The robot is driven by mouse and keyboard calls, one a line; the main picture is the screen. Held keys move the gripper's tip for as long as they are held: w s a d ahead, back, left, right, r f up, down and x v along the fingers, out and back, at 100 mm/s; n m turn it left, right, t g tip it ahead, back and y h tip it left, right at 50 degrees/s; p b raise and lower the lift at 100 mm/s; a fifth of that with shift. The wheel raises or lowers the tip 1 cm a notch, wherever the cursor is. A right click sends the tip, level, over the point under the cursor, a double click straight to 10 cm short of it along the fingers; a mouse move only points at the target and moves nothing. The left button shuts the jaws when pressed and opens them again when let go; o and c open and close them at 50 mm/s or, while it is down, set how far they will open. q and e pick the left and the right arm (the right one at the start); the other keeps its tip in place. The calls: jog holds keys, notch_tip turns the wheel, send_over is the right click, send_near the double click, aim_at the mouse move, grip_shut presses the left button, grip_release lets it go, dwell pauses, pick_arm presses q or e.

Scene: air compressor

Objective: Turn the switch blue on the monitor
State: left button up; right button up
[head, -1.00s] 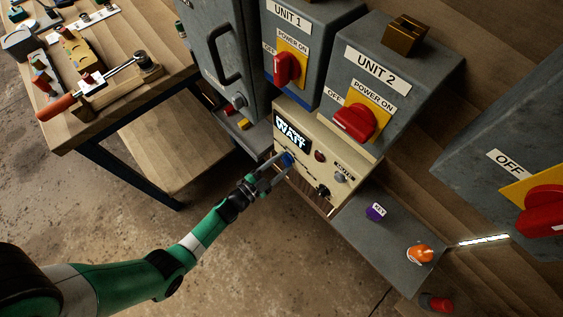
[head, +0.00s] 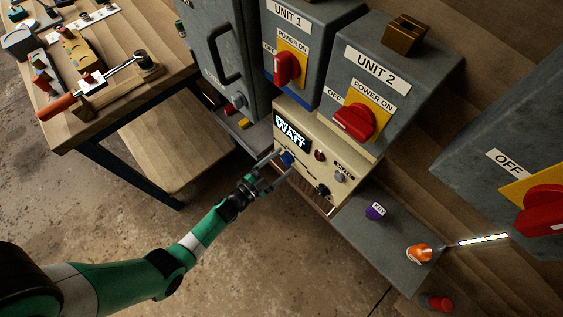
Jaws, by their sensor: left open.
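The beige monitor panel (head: 322,169) stands below the grey unit boxes, with a lit screen (head: 292,134) reading "WATT" in its lower line. The blue switch (head: 287,158) is on the panel's left part, under the screen. My left gripper (head: 274,163) is open at the panel, its fingers to either side of the blue switch; I cannot tell whether they touch it. A red knob (head: 320,155), a grey knob (head: 340,177) and a black knob (head: 322,191) sit to the right on the same panel. My right gripper is not in view.
Unit 1 box (head: 322,40) and unit 2 box (head: 405,75), with red switches, stand above the panel. A grey shelf (head: 380,245) at lower right carries a purple tag (head: 376,211) and an orange object (head: 419,253). A wooden workbench (head: 150,80) with tools is at upper left.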

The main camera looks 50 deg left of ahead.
pick_arm(q)
jog(key=s+p, duration=0.3)
jog(key=s, duration=0.8)
jog(key=shift+s, duration=0.25)
jog(key=shift+d, duration=0.1)
